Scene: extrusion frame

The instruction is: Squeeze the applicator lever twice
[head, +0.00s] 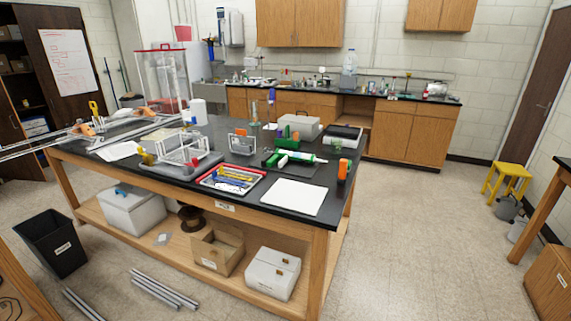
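A green and white applicator (300,156) lies on its side on the black-topped workbench (250,202), toward its right end. It rests on or beside a dark flat mat. Its white barrel points right, and its green body is on the left. The lever is too small to make out. Neither of my grippers shows in the head view, and nothing is seen touching the applicator.
A white sheet (293,197) lies at the bench's front right corner, with a red-rimmed tray of tools (258,173) left of it. An orange and black tool (343,172) stands near the right edge. Open floor (420,230) lies right of the bench.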

